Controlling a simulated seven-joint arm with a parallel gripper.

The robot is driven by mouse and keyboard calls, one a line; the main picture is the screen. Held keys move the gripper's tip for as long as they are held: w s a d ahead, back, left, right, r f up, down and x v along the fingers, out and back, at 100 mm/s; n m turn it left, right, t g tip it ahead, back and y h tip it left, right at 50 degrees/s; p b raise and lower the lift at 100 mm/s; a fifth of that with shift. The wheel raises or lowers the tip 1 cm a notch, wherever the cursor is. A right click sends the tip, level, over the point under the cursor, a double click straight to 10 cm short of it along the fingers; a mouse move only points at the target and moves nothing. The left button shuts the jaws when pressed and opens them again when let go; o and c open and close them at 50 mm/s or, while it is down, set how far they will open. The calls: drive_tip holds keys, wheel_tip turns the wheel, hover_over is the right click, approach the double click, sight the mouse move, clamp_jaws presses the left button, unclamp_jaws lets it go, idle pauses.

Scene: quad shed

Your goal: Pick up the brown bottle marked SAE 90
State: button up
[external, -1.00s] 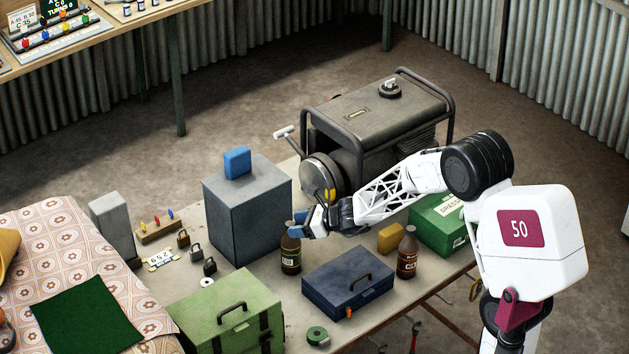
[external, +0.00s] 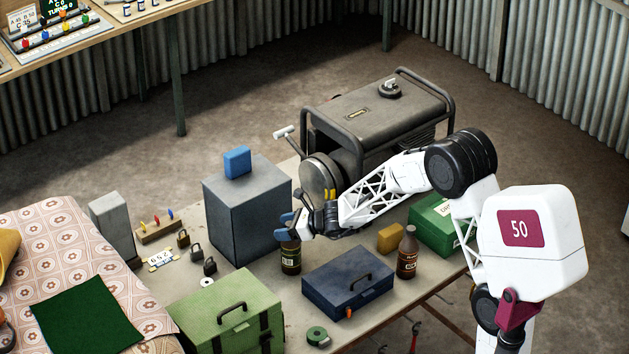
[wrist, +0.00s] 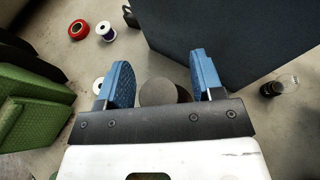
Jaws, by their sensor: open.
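Two similar brown bottles stand upright on the table in the external view. One bottle (external: 290,259) is left of the blue toolbox, below my gripper (external: 289,228), which hides its top. The other bottle (external: 407,254) stands right of the toolbox, its neck and cap in clear view. Both have small labels too small to read, so I cannot tell which says SAE 90. In the wrist view, my gripper (wrist: 160,84) is open with its blue fingers spread. A dark round top (wrist: 160,92) shows between them; I cannot tell whether they touch it.
The tall grey box (external: 247,210) stands close behind and left of my gripper. The dark blue toolbox (external: 345,285) is to the right front, and a green case (external: 228,312) to the left front. The generator (external: 375,125) stands behind. A yellow block (external: 391,238) is near the right bottle.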

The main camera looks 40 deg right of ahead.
drive_tip(key=shift+c, duration=0.2)
clamp_jaws()
drive_tip(key=shift+r, duration=0.15)
idle(0.4)
wheel_tip(320, 180, up, 10)
idle(0.6)
idle(0.5)
